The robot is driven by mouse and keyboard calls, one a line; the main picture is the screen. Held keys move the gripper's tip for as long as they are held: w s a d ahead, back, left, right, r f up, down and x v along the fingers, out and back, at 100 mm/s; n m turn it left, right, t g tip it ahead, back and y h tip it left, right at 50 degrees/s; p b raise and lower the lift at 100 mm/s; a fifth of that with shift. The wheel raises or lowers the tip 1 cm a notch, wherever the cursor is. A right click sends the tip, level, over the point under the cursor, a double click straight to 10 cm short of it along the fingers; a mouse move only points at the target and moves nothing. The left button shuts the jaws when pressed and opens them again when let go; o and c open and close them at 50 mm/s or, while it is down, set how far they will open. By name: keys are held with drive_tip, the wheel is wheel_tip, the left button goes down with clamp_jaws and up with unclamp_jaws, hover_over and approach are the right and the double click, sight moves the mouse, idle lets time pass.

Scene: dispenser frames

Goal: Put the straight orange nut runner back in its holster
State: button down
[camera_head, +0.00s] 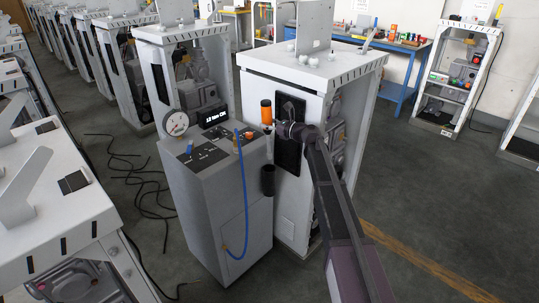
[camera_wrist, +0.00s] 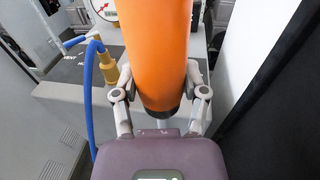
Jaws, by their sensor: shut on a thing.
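The straight orange nut runner (camera_head: 266,115) stands roughly upright in my gripper (camera_head: 271,128), with a dark cap at its top. In the wrist view the orange body (camera_wrist: 155,50) fills the middle, and my gripper (camera_wrist: 160,95) has a finger on each side of it. A black cup-shaped holster (camera_head: 268,181) is fixed to the side of the grey cabinet. The nut runner is above the holster, apart from it. The holster is not visible in the wrist view, and the tool's lower end is hard to make out.
The grey cabinet (camera_head: 217,205) carries a round gauge (camera_head: 175,122), a small display and a blue hose (camera_head: 244,190) looping down its front; the hose also shows in the wrist view (camera_wrist: 88,95). A white dispenser frame (camera_head: 300,185) stands close behind. Black cables lie on the floor at left.

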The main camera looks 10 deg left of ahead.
drive_tip(key=shift+w+d+m+t, duration=0.25)
drive_tip(key=shift+w+m+t, duration=0.05)
drive_tip(key=shift+w+t, duration=0.15)
drive_tip(key=shift+w+d+f+b, duration=0.1)
drive_tip(key=shift+w+b, duration=0.05)
drive_tip(key=shift+b, duration=0.35)
drive_tip(key=b, duration=1.3)
hover_over(263, 162)
drive_tip(key=v, duration=0.3)
drive_tip(key=f, duration=1.3)
drive_tip(key=shift+d+f, duration=0.2)
drive_tip(key=shift+d, duration=0.05)
drive_tip(key=shift+f, duration=0.1)
drive_tip(key=shift+f+b, duration=3.3)
drive_tip(key=shift+b, duration=0.2)
drive_tip(key=shift+f+b, duration=0.5)
drive_tip(key=shift+b, duration=0.05)
drive_tip(key=shift+c, duration=0.2)
unclamp_jaws()
drive_tip(key=v, duration=1.2)
